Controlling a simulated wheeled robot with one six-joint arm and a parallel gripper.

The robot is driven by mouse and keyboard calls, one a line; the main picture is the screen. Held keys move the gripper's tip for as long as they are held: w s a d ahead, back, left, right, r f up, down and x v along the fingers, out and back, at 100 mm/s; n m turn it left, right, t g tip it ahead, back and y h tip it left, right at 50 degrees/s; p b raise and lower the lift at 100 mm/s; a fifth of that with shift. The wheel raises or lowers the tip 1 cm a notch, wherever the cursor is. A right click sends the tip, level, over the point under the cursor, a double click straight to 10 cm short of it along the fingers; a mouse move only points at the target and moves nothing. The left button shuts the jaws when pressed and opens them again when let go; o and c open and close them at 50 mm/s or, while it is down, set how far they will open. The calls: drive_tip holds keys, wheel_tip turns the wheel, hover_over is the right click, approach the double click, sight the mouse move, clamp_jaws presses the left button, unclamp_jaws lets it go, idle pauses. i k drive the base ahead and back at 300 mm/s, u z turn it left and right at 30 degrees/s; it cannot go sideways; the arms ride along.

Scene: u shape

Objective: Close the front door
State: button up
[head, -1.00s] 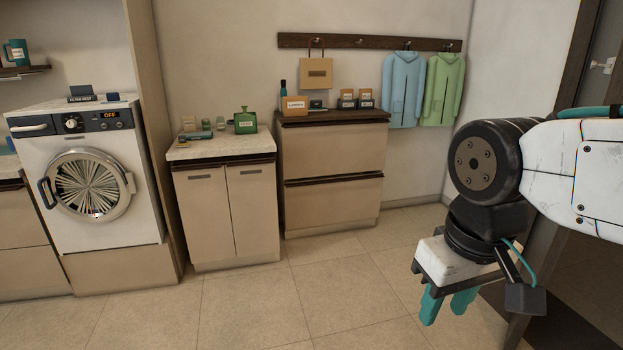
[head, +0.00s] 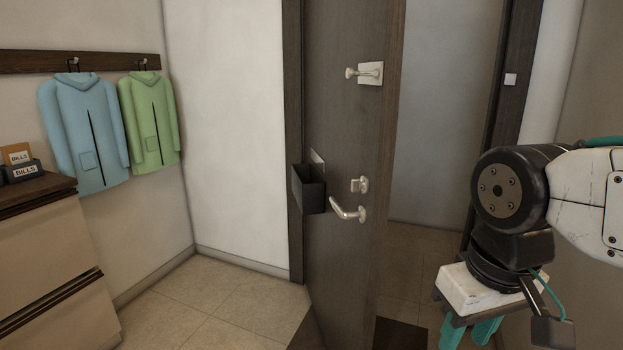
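The front door (head: 345,130) is a dark wood panel in the middle of the head view. It stands ajar, swung in from its frame, with an opening showing to its right. It carries a lever handle (head: 349,211), a small lock (head: 360,184) above it and another fitting (head: 369,73) higher up. My gripper (head: 470,332) hangs pointing down at the lower right, apart from the door. Its teal fingers are spaced apart with nothing seen between them; the tips are near or past the picture's lower edge.
A black holder (head: 308,188) sticks out from the door's left part. A dark door frame (head: 505,110) stands on the right. Tiled floor (head: 220,300) lies clear before the door.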

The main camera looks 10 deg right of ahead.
sight(350, 126)
drive_tip(key=z, duration=0.1)
drive_tip(key=i, duration=0.25)
drive_tip(key=z, duration=0.05)
drive_tip(key=k, duration=1.05)
drive_tip(key=u, duration=0.9)
drive_tip(key=i, duration=0.85)
drive_tip(key=z, duration=0.6)
drive_tip(key=i, duration=0.85)
drive_tip(key=z, duration=0.7)
